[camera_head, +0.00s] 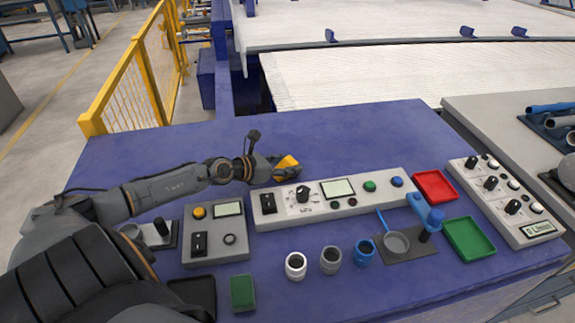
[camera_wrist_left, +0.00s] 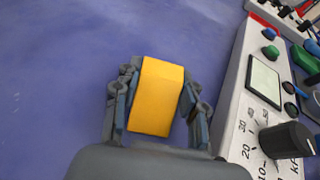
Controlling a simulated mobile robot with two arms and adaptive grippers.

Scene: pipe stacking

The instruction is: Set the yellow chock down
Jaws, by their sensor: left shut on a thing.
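The yellow chock (camera_head: 287,162) is a small yellow block behind the long control panel. In the left wrist view the chock (camera_wrist_left: 157,95) sits between the two fingers, its flat yellow face toward the camera. My left gripper (camera_head: 283,170) is shut on the chock, just behind the panel's back edge. In the wrist view my left gripper (camera_wrist_left: 156,103) has a finger on each side of it. I cannot tell whether the chock touches the blue table. My right gripper is not in view.
The long control panel (camera_head: 335,212) with knobs lies close beside the gripper. The blue table (camera_head: 350,130) is clear behind and beyond it. Several cups, a red tray (camera_head: 435,185) and a green tray (camera_head: 469,239) lie in front and to the right. A grey control box (camera_head: 216,246) stands at left.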

